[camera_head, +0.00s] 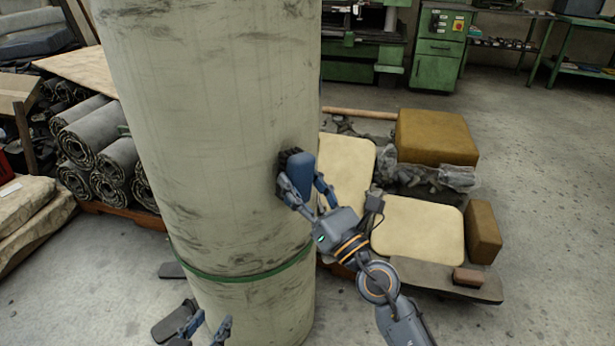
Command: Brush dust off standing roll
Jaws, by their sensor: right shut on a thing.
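The standing roll (215,110) is a large pale upright cylinder in the middle-left of the head view. Dark dust smudges mark its surface, at the top, along the right side and lower down. A green band (245,276) circles its lower part. My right gripper (305,185) is shut on a blue brush (303,172). The brush's dark bristle side faces the roll's right side and appears to touch it. My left gripper (205,330) is low at the bottom edge in front of the roll, its two fingers apart with nothing seen between them.
Grey rolled sheets (90,135) are stacked at the left. Cushions (415,228) and a mustard block (436,137) lie on a low platform at the right. Green machinery (437,50) stands at the back. Open concrete floor (550,160) is at the far right.

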